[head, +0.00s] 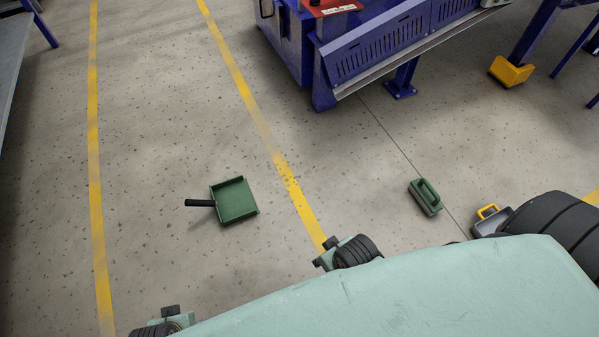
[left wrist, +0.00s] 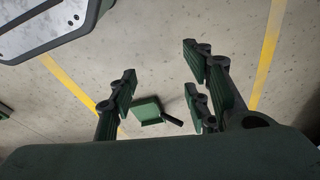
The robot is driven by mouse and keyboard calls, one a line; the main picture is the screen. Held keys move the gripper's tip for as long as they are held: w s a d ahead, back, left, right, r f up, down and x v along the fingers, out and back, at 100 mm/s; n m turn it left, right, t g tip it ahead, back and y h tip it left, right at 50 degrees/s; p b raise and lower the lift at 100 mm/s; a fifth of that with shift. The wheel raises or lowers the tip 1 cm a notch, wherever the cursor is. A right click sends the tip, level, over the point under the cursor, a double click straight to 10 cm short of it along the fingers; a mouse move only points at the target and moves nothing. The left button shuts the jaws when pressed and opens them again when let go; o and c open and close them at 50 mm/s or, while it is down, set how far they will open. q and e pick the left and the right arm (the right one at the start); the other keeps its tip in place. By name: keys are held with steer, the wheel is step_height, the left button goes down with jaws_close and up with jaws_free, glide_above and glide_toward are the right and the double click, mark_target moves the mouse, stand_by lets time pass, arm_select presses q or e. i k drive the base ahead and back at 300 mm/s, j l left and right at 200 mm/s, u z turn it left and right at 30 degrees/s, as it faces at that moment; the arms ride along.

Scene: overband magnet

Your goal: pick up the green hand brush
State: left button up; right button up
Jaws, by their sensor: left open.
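The green hand brush (head: 425,198) appears to be the green block with a raised handle on the concrete floor, right of the yellow line in the head view. A dark green piece at the left edge of the left wrist view may be the same thing; I cannot tell. My left gripper (left wrist: 160,82) is open and empty, its dark fingers spread above the floor. In that view a green dustpan (left wrist: 147,110) with a black handle shows on the floor beyond the fingers, apart from them. Neither gripper shows in the head view.
The dustpan (head: 236,203) lies between two yellow floor lines. A grey box with a yellow handle (head: 488,211) stands right of the brush, close to my base. A blue machine (head: 380,45) stands at the back. The floor around brush and dustpan is largely clear.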

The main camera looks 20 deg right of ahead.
mark_target(427, 197)
steer(key=z, duration=2)
steer(key=i+j+z, duration=0.15)
steer(key=i+j, duration=0.4)
